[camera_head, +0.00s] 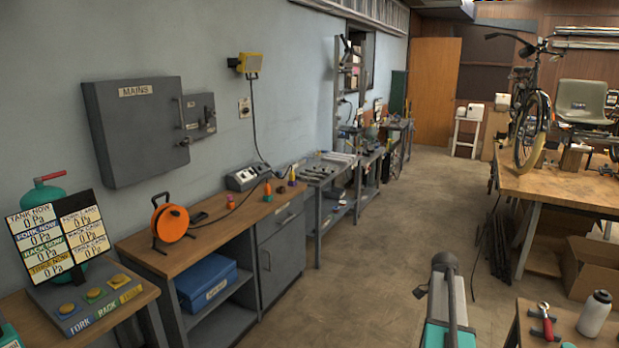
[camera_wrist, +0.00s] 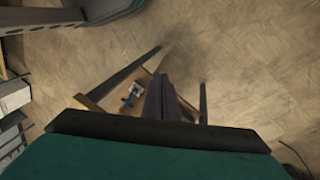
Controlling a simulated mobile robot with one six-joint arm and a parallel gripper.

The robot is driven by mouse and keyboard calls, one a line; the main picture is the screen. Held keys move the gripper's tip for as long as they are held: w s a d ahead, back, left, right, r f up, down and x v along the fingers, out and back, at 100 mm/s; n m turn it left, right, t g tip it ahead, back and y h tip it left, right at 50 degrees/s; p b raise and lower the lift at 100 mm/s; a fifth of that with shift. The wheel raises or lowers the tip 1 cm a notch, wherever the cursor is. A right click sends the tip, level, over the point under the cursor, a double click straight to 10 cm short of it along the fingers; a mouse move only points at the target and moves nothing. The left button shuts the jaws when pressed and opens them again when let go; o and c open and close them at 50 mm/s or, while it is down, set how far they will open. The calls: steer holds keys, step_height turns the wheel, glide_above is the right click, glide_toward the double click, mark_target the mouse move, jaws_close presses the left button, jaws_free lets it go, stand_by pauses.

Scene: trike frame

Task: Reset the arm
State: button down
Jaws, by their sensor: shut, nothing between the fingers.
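My gripper (camera_wrist: 161,80) shows in the wrist view as two dark fingers pressed together, with nothing between them. It points down over the floor and a small wooden table or stool (camera_wrist: 105,97) with a blue and pale object (camera_wrist: 132,91) on it. The fingers hide part of that top, and I cannot tell the height between them. In the head view, my grey and teal arm (camera_head: 445,295) stands up from the bottom edge, over open floor. I cannot make out the fingertips there.
A wooden bench (camera_head: 230,217) with an orange cable reel (camera_head: 172,222) runs along the left wall. At right, a small table holds a red-handled tool (camera_head: 547,322) and a white bottle (camera_head: 594,313). A bicycle stands on the workbench (camera_head: 570,190) behind. The middle floor (camera_head: 400,215) is clear.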

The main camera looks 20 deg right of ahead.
steer(key=a+f+n+g, duration=0.1)
steer(key=a+f+n, duration=0.3)
steer(key=a+f, duration=0.85)
steer(key=a+f+n+g, duration=0.25)
steer(key=a+f, duration=0.65)
steer(key=a, duration=0.7)
steer(key=s+a+f+n, duration=0.6)
steer(key=s+a+n, duration=0.2)
steer(key=s+a, duration=0.1)
steer(key=s+a+f+n+b, duration=0.1)
steer(key=s+a+f+n, duration=0.5)
steer(key=s+a+n, duration=0.2)
steer(key=shift+s+a+t, duration=0.45)
steer(key=shift+s+a, duration=0.05)
steer(key=shift+s, duration=0.25)
steer(key=shift+d, duration=0.1)
